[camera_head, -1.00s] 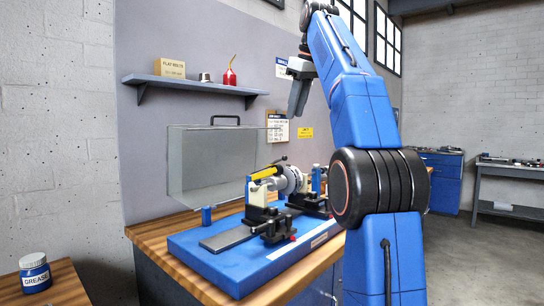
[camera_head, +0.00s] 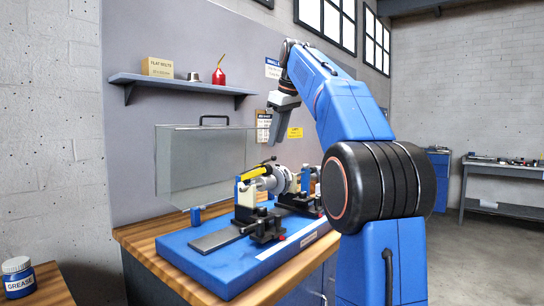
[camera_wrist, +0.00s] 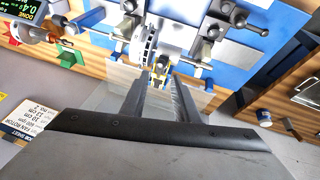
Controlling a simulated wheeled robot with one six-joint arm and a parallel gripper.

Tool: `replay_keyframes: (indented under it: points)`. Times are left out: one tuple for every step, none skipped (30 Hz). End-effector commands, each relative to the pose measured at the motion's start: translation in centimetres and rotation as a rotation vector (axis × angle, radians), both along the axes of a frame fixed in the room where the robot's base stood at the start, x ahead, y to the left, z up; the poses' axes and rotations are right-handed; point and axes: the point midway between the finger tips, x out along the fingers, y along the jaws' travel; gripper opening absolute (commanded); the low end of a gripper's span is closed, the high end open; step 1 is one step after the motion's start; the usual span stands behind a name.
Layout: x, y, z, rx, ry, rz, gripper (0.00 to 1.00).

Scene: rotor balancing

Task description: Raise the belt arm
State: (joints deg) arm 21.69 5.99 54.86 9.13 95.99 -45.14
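The belt arm (camera_head: 257,173) is a yellow bar with a dark end, on the left of the balancing machine in the head view. It slopes slightly up to the right, beside the silver rotor (camera_head: 278,180). My gripper (camera_head: 277,141) hangs above the machine, apart from the belt arm. In the wrist view my gripper (camera_wrist: 166,80) shows two dark fingers with a gap between them and nothing held. A small yellow patch (camera_wrist: 188,72) shows beyond the fingertips; I cannot tell which part it is.
A clear guard box (camera_head: 203,165) with a black handle stands behind the machine on the left. The blue base (camera_head: 205,262) sits on a wooden bench (camera_head: 150,243). A shelf (camera_head: 180,84) holds a box, a cup and a red oil can (camera_head: 219,73). A grease jar (camera_head: 17,277) is at lower left.

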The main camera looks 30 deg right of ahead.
Motion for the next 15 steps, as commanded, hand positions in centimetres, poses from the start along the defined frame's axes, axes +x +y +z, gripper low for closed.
replay_keyframes:
  points:
    - [0.4,0.1,-0.9,0.001,0.003,0.000,0.28]
    - [0.6,0.1,-1.4,0.002,0.003,0.001,0.28]
    - [0.9,0.1,-2.0,0.001,0.003,0.002,0.28]
    - [1.1,0.1,-2.5,0.001,0.003,0.002,0.28]
    - [1.3,0.1,-3.0,0.001,0.004,0.001,0.28]
    - [1.6,0.1,-3.5,0.000,0.003,0.001,0.28]
    - [1.8,0.1,-4.0,0.001,0.003,0.002,0.28]
    - [1.9,0.1,-4.3,0.001,0.003,0.002,0.28]
    - [2.2,0.1,-4.8,0.001,0.002,0.001,0.28]
    - [2.3,0.1,-5.1,0.000,0.003,0.001,0.28]
    - [2.4,0.1,-5.4,0.001,0.002,0.001,0.28]
    - [2.6,0.1,-5.7,0.001,0.002,0.001,0.28]
    - [2.7,0.1,-6.0,0.000,0.001,0.000,0.28]
    - [2.8,0.1,-6.2,0.001,0.002,0.001,0.28]
    - [2.9,0.1,-6.3,0.000,0.001,0.000,0.28]
